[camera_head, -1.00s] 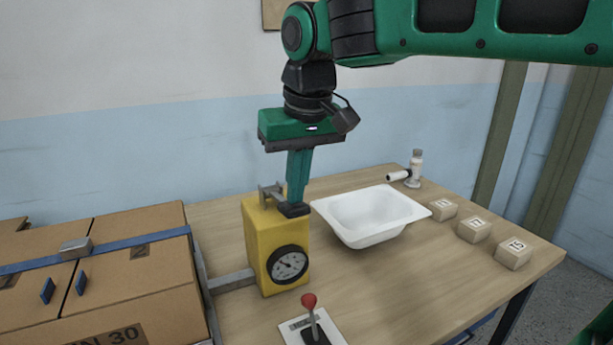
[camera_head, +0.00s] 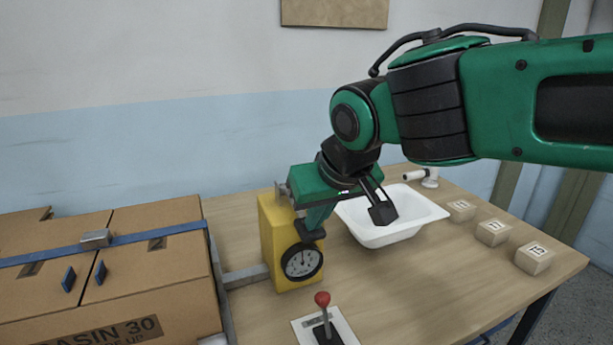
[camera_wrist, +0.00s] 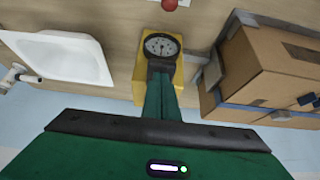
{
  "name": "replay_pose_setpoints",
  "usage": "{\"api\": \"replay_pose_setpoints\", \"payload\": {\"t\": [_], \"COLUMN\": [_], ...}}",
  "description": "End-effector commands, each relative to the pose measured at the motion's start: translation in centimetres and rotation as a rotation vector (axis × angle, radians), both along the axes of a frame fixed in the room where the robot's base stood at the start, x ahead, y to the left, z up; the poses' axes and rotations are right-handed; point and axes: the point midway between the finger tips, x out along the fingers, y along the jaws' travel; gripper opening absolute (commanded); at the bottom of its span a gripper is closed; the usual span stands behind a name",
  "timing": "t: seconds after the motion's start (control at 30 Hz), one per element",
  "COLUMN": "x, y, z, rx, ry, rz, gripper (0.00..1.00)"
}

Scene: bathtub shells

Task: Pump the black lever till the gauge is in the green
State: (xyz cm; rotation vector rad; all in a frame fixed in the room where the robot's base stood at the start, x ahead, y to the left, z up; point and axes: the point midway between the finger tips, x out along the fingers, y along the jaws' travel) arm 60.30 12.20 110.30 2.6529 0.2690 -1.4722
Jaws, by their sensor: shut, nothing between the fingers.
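The yellow pump box (camera_head: 272,240) stands on the table and carries a round black-rimmed gauge (camera_head: 302,261) on its front. The gauge also shows in the wrist view (camera_wrist: 161,46); its face is white, and I cannot make out a green zone. My gripper (camera_head: 311,232) is shut and tilted, its tips low against the box just above the gauge. A dark piece sits at the tips; I cannot tell whether it is the black lever's end or the fingertips. Nothing shows held between the fingers.
A red-knobbed stick (camera_head: 322,300) rises from a white plate in front of the box. A white basin (camera_head: 390,235) is to the right, with numbered wooden blocks (camera_head: 492,233) beyond it. Strapped cartons (camera_head: 150,290) fill the left. Bare table lies at front right.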

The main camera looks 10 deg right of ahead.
Motion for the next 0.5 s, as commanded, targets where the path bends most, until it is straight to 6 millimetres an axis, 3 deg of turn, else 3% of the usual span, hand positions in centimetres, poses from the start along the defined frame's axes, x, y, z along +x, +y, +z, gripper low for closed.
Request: {"api": "replay_pose_setpoints", "payload": {"t": [0.2,0.5], "x": [-0.30,-0.37], "y": [-0.16,-0.21], "z": [-0.83,-0.28], "rx": [-0.007,-0.007], "ry": [0.019,0.020], "rz": [0.002,0.002], "gripper": [0.00,0.00]}}
